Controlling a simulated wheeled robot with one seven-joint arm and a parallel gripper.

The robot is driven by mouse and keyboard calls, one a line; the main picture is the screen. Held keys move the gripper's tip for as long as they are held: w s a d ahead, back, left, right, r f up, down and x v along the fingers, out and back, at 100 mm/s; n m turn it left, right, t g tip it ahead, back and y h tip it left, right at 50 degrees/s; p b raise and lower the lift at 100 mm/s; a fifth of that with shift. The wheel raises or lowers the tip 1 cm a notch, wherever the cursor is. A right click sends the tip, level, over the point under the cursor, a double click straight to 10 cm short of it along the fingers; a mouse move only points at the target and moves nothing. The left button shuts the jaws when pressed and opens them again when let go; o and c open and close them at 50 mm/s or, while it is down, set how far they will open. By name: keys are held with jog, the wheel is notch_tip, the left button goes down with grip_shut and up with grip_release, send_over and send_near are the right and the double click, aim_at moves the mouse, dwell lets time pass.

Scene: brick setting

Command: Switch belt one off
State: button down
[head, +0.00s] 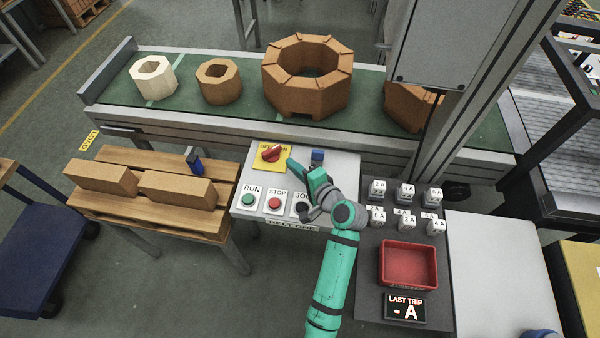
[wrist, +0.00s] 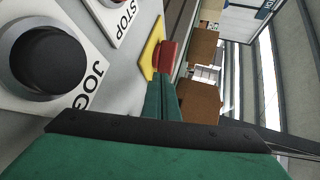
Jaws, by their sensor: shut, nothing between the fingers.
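The belt one panel (head: 343,168) is a light grey control board at the front of the belt. At its upper left, a red rotary knob (head: 272,153) sits on a yellow plate (head: 261,164) with OFF and ON lettering. The knob's bar slants toward upper right; I cannot tell its exact setting. My gripper (head: 292,165) is shut and empty, its fingertips just right of the knob. In the wrist view the fingers (wrist: 161,100) reach right up to the red knob (wrist: 167,56); whether they touch is unclear. The yellow plate (wrist: 151,45) is partly hidden.
Below the knob are a green RUN button (head: 248,199), a red STOP button (head: 274,203) and a black JOG button (head: 302,208), beside my wrist. The belt (head: 240,112) behind carries several octagonal pieces. A red tray (head: 408,285) and labelled blocks stand to the right.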

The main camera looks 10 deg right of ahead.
aim_at(277, 150)
jog(key=shift+w+a+f, duration=0.1)
jog(key=shift+w+a, duration=0.35)
jog(key=shift+w, duration=0.3)
jog(key=shift+w+a, duration=0.4)
jog(key=shift+w, duration=0.4)
jog(key=shift+w+a+f, duration=0.1)
jog(key=shift+w+a, duration=0.35)
jog(key=shift+w, duration=0.3)
jog(key=shift+w+r, duration=0.1)
